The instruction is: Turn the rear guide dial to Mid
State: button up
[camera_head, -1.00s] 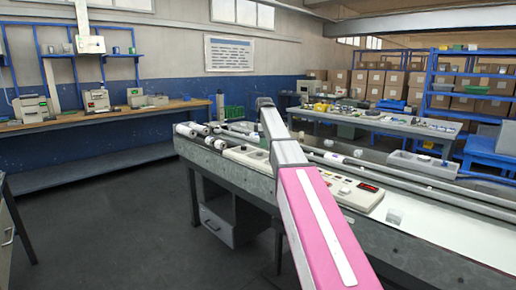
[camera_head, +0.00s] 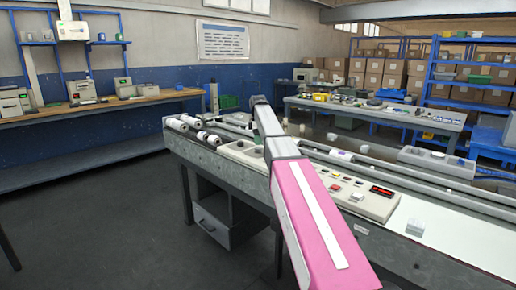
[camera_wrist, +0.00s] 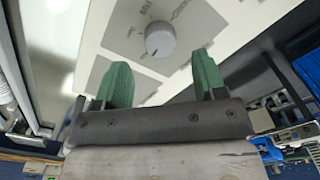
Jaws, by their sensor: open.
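In the wrist view, a round light-grey dial (camera_wrist: 160,40) sits on a pale panel (camera_wrist: 225,25) with grey printed label patches around it. The lettering is too small and tilted to read, so I cannot tell which setting the dial points to. My gripper (camera_wrist: 163,82) is open, with its two green fingers apart. The dial shows between and beyond the fingertips, and nothing is held. In the head view, my arm reaches over the machine (camera_head: 430,248). It hides the gripper and I cannot make out the dial there.
A control panel (camera_head: 352,198) with buttons and a red display lies right of my arm. White rollers (camera_head: 195,130) sit at the machine's left end. A clear block (camera_head: 415,228) stands on the white surface at the right. Workbenches stand along the back and left.

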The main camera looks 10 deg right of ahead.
aim_at(258, 148)
jog(key=shift+f, duration=2.25)
jog(key=c, duration=0.9)
